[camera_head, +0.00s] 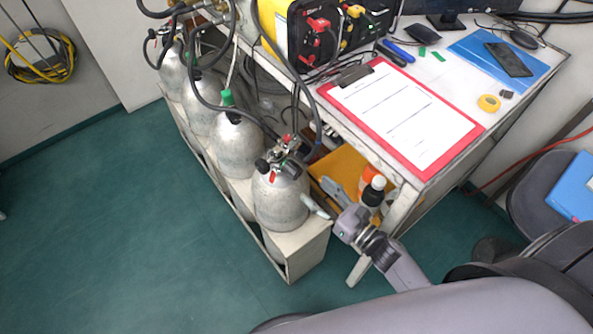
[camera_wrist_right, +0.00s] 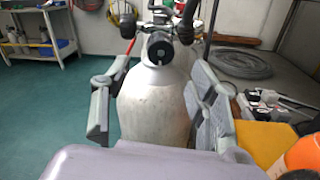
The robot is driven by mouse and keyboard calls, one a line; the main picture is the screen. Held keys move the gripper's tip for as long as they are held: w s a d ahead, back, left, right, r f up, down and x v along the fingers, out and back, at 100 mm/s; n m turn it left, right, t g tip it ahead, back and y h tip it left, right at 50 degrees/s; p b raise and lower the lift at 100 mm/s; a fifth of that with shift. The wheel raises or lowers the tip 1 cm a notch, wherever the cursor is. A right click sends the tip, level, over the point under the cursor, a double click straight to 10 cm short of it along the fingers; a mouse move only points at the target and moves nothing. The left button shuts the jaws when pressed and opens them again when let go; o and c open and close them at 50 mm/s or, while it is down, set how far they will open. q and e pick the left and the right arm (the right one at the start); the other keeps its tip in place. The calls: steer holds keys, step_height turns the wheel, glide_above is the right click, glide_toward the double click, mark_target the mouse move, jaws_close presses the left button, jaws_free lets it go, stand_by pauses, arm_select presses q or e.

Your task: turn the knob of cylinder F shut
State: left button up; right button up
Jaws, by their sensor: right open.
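Several silver cylinders stand in a row in the head view; no letter on them is readable, so I cannot tell by label which is F. The nearest cylinder (camera_head: 280,203) has a valve (camera_head: 283,158) with black knobs and a red part on top. My right gripper (camera_head: 322,196) is open just to the right of this cylinder's body, below its valve. In the right wrist view, the cylinder (camera_wrist_right: 155,105) shows between the spread fingers of the gripper (camera_wrist_right: 158,92), with a round black knob (camera_wrist_right: 160,51) facing the camera above them. My left gripper is not in view.
A pale rack (camera_head: 297,256) holds the cylinders. The desk at right carries a red clipboard (camera_head: 440,165) and a yellow-black case (camera_head: 295,30). Bottles (camera_head: 372,194) stand close beside my right gripper. Hoses run above the cylinders. Green floor at left is clear.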

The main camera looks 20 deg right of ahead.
mark_target(298, 175)
steer(key=x, duration=0.8)
steer(key=shift+w+p, duration=0.2)
steer(key=shift+p, duration=0.1)
steer(key=c, duration=1.2)
steer(key=shift+o, duration=0.2)
